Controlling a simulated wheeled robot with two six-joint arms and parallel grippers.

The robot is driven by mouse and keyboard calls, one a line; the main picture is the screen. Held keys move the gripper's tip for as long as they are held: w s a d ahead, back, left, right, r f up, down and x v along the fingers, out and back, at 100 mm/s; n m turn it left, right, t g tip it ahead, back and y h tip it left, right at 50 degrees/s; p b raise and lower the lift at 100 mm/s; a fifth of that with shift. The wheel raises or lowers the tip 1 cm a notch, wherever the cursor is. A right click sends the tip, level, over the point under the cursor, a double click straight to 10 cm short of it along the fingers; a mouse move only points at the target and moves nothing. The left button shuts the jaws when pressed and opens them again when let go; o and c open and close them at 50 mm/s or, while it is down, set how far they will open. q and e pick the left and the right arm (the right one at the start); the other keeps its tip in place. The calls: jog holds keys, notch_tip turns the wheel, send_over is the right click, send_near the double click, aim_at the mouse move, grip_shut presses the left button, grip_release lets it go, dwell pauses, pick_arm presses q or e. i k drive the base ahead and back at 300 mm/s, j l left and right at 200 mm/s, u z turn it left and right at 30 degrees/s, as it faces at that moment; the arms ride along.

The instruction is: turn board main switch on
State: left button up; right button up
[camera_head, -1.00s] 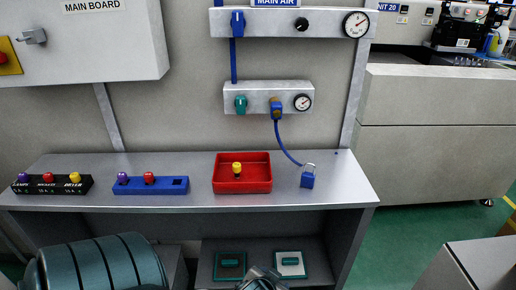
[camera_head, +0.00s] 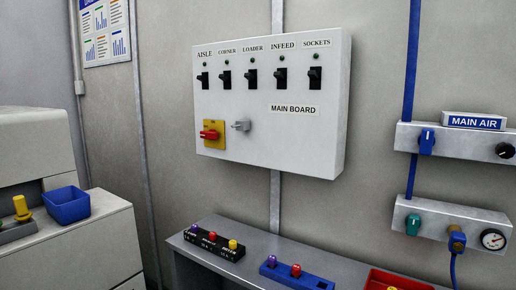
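The main board (camera_head: 270,140) is a white wall box in the middle of the view, labelled MAIN BOARD. At its lower left is a main switch with a red handle (camera_head: 209,134) on a yellow plate (camera_head: 214,144). The red handle lies about horizontal. A grey metal handle (camera_head: 241,126) sits just right of it. A row of several black toggle switches (camera_head: 251,79) runs above, labelled AISLE, CORNER, LOADER, INFEED and SOCKETS, each with a small green lamp (camera_head: 253,58). Neither of my grippers is in view.
A grey bench (camera_head: 196,258) below holds a black fuse block (camera_head: 214,243), a blue block (camera_head: 292,274) and a red tray (camera_head: 402,278). The MAIN AIR panel (camera_head: 468,140) is at right. A blue bin (camera_head: 68,206) stands on a cabinet at left. The space before the board is clear.

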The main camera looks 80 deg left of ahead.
aim_at(212, 134)
jog(key=u, duration=3)
